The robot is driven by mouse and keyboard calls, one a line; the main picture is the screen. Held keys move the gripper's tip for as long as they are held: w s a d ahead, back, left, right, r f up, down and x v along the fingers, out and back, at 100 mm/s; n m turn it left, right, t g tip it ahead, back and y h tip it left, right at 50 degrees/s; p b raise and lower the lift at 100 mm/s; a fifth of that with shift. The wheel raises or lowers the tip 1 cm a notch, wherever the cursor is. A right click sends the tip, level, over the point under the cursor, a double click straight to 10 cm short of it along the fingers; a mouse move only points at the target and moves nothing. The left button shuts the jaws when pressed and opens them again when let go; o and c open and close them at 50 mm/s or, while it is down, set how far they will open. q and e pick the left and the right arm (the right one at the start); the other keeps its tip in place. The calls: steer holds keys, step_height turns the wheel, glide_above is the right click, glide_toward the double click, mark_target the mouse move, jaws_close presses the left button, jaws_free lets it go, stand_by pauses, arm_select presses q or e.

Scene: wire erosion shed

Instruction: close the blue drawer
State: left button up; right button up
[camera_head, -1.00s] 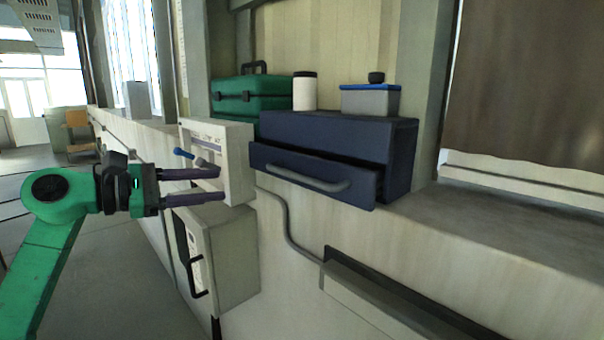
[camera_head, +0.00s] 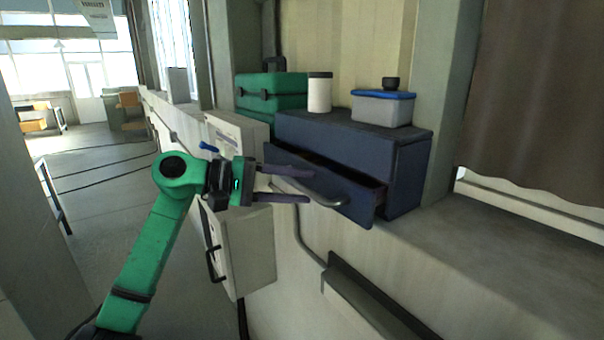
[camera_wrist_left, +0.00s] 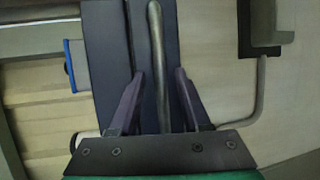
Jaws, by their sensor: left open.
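The blue drawer (camera_head: 335,190) is pulled partly out of its dark blue cabinet (camera_head: 405,165) on the ledge. A dark gap shows above its front. Its grey bar handle (camera_head: 330,202) runs along the front; the handle also shows in the left wrist view (camera_wrist_left: 156,50). My left gripper (camera_head: 308,186) is open at the left part of the handle. In the left wrist view its two fingers (camera_wrist_left: 160,80) stand one on each side of the handle, and I see a space between each finger and the bar. My right gripper is not in view.
On the cabinet stand a white canister (camera_head: 319,95) and a grey box with a blue lid (camera_head: 382,108). A green case (camera_head: 270,97) is behind at left. A grey wall box (camera_head: 240,250) and a pipe (camera_head: 303,240) are below. The ledge at right is clear.

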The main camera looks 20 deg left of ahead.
arm_select(q)
steer(key=shift+w+d+f, duration=0.15)
steer(key=shift+c, duration=0.4)
jaws_close()
steer(key=shift+w+d, duration=0.1)
stand_by(0.9)
